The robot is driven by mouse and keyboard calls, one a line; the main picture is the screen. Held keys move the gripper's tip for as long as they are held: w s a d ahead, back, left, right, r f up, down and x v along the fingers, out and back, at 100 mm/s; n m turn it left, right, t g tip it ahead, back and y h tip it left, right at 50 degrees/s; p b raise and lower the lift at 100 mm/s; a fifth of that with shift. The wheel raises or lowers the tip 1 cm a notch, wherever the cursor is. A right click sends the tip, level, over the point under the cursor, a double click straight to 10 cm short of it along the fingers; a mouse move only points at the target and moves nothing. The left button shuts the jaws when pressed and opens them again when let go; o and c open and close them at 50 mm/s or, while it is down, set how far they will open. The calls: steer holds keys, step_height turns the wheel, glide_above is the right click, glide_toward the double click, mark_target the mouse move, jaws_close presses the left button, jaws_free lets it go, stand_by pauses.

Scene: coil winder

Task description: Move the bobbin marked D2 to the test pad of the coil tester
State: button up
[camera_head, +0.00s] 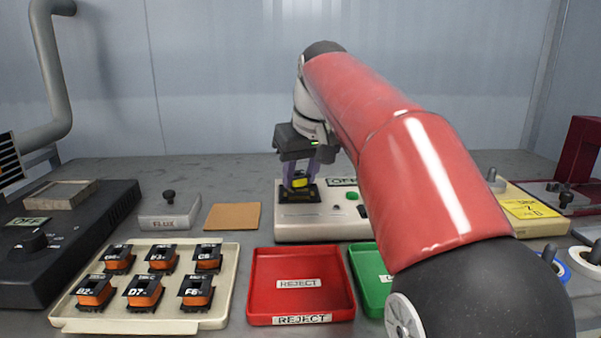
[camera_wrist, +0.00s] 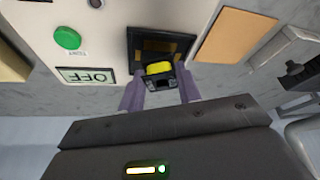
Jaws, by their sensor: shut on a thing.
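My gripper (camera_head: 300,178) points down at the coil tester (camera_head: 320,232) and is shut on a bobbin with a yellow winding (camera_head: 301,182). The bobbin also shows between the purple fingers in the wrist view (camera_wrist: 159,69). I cannot read its mark. It is over the black square test pad (camera_head: 287,196), near one edge of the pad in the wrist view (camera_wrist: 134,42). I cannot tell whether it touches the pad. The tester's display (camera_wrist: 85,76) reads OFF, and its green button (camera_wrist: 67,38) is beside it.
A cream tray (camera_head: 125,325) holds several orange-wound bobbins. A red REJECT tray (camera_head: 300,263) and a green tray (camera_head: 369,285), partly hidden by my arm, stand in front of the tester. A brown mat (camera_head: 232,216) and a FLUX holder (camera_head: 168,217) lie left of it.

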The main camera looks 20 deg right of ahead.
steer(key=shift+f+b, duration=0.45)
steer(key=shift+f, duration=0.15)
steer(key=o, duration=1.1)
steer(key=shift+r, duration=0.1)
